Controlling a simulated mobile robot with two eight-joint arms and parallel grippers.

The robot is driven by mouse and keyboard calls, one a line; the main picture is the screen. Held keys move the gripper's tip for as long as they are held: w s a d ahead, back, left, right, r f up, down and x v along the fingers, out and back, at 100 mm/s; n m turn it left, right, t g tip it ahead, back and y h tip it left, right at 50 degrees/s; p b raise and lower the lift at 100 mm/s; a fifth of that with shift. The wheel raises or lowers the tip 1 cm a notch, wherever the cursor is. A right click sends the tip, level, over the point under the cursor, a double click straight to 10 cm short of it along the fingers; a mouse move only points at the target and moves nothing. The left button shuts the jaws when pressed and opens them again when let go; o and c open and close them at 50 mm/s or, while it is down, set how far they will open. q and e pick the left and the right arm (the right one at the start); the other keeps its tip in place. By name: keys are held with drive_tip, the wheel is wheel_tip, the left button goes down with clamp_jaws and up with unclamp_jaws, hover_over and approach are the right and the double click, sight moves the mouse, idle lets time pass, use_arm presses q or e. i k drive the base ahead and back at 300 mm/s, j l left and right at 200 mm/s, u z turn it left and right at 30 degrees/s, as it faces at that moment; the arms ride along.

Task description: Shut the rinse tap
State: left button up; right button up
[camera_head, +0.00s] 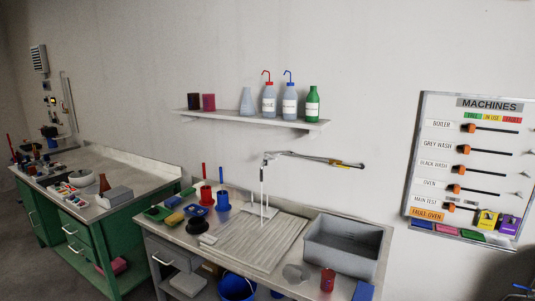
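The rinse tap (268,157) is on the wall above the bench, below the shelf. A thin white vertical line, which looks like running water, drops from its left end towards the ribbed draining surface (258,240). A long thin grey arm (310,157) runs right from the tap, with a small yellow-orange part (343,164) near its right end. I cannot tell which part is the tap's handle. Neither of my grippers shows in the head view.
A grey basin (343,245) sits on the bench right of the draining surface, with a red beaker (328,279) in front. Bottles stand on the wall shelf (250,118). A green bench (110,215) is left; a MACHINES board (470,165) hangs right.

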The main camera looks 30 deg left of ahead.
sight(270, 156)
drive_tip(key=i+j, duration=0.25)
drive_tip(key=j, duration=0.15)
drive_tip(key=i+j, duration=0.25)
drive_tip(key=j, duration=0.2)
drive_tip(key=i+j, duration=0.25)
drive_tip(key=j, duration=0.15)
drive_tip(key=i+j, duration=0.25)
drive_tip(key=j, duration=0.15)
drive_tip(key=i+j, duration=0.2)
drive_tip(key=j, duration=0.2)
drive_tip(key=i+j, duration=0.25)
drive_tip(key=j, duration=0.2)
drive_tip(key=i+j, duration=0.25)
drive_tip(key=j, duration=0.15)
